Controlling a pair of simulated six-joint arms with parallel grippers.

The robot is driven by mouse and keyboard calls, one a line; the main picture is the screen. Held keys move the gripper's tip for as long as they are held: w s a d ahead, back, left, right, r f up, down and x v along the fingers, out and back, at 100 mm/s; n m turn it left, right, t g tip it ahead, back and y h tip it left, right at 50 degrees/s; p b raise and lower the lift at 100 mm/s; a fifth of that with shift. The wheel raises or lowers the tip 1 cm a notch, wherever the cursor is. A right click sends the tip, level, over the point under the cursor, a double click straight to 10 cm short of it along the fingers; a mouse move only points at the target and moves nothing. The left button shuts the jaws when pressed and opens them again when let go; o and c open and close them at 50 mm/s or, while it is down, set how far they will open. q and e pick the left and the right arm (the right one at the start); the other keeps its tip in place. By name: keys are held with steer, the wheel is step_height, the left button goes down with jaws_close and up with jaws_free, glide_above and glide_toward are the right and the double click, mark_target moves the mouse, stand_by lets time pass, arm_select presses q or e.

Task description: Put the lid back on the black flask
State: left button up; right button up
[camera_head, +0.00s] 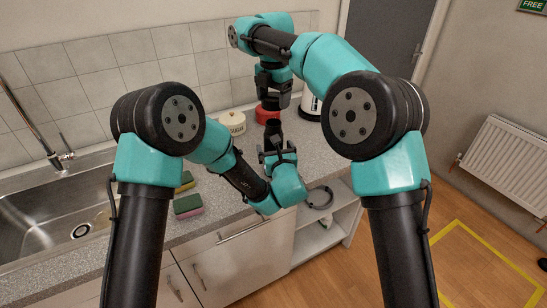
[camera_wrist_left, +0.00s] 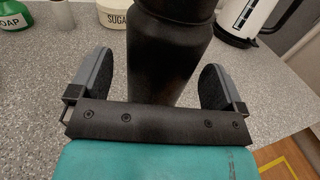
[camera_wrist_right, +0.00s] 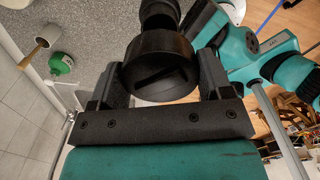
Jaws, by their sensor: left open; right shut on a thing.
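The black flask (camera_head: 273,134) stands upright on the grey worktop near its front edge. In the left wrist view the dark flask body (camera_wrist_left: 168,50) is between the fingers of my left gripper (camera_wrist_left: 160,88). That gripper is open, with a gap on each side of the flask. My right gripper (camera_head: 272,103) is above the flask in the head view. In the right wrist view it is shut on the round black lid (camera_wrist_right: 160,68), with the flask (camera_wrist_right: 160,10) just beyond. I cannot tell whether lid and flask touch.
A red object (camera_head: 266,116), a cream sugar pot (camera_head: 232,122) and a white kettle (camera_head: 310,104) stand behind the flask. A green soap bottle (camera_wrist_left: 13,15) is farther left. A sponge (camera_head: 188,206) lies beside the steel sink (camera_head: 40,228). The worktop left of the flask is clear.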

mark_target(274, 121)
arm_select(q)
steer(key=shift+x, duration=1.35)
steer(key=c, duration=1.3)
steer(key=shift+c, duration=0.2)
arm_select(e)
steer(key=shift+f, duration=2.55)
steer(key=shift+f, duration=0.85)
steer(key=shift+f, duration=0.6)
